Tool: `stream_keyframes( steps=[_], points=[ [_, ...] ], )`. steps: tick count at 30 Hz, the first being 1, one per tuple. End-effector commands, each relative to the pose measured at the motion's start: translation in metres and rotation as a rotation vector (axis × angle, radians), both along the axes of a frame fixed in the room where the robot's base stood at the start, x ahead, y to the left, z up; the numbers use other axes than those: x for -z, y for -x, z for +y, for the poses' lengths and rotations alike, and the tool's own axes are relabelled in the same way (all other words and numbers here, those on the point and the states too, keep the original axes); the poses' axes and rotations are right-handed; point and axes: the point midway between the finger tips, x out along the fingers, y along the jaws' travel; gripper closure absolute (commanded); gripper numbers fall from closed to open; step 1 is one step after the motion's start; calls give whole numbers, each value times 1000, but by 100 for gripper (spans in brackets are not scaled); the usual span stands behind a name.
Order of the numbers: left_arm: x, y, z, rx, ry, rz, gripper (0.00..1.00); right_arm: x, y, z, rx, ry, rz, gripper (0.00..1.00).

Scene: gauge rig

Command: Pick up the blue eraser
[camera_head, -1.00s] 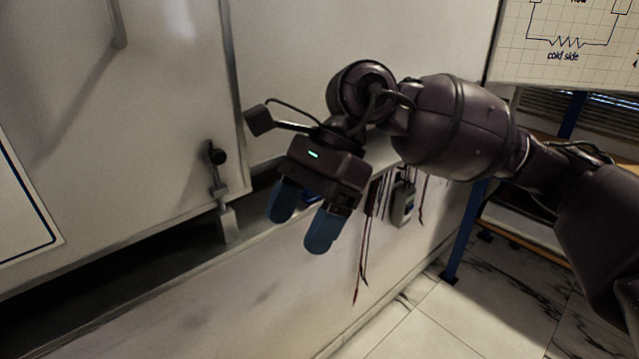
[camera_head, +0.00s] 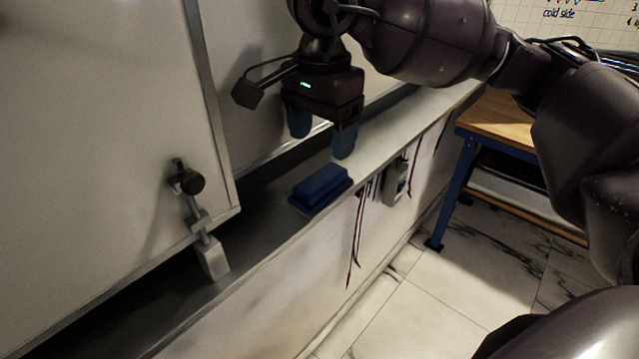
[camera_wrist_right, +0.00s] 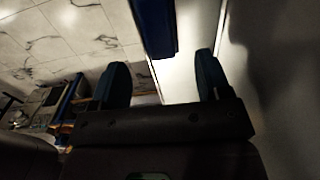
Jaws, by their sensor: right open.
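The blue eraser (camera_head: 321,187) lies on the narrow grey ledge, close to the ledge's front edge. In the right wrist view the eraser (camera_wrist_right: 154,25) shows at the top, beyond the fingertips and between their lines. My right gripper (camera_head: 322,145) is open and empty, its two blue fingers pointing down above and slightly behind the eraser in the head view. The fingers also show in the right wrist view (camera_wrist_right: 160,70), apart with nothing between them. My left gripper is not in view.
A metal clamp with a black knob (camera_head: 190,184) stands on the ledge to the left. White panels rise behind the ledge. Thin wires and a small grey box (camera_head: 396,182) hang from its front. A wooden-topped blue table (camera_head: 500,118) stands at right.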

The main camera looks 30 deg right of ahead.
Motion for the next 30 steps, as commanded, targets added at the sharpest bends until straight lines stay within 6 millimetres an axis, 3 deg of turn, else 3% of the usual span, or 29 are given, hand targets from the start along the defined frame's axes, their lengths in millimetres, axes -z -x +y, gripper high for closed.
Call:
stream_keyframes(
  steps=[10,19,29,30],
  points=[
    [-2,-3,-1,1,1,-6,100,27,2,0,-1,0,2,30],
    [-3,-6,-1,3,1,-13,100,65,5,1,-1,-3,2,30],
    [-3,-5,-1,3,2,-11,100,70,4,1,-1,-1,0,30],
    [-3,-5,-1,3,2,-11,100,70,4,1,-1,-1,0,36]
  ],
)
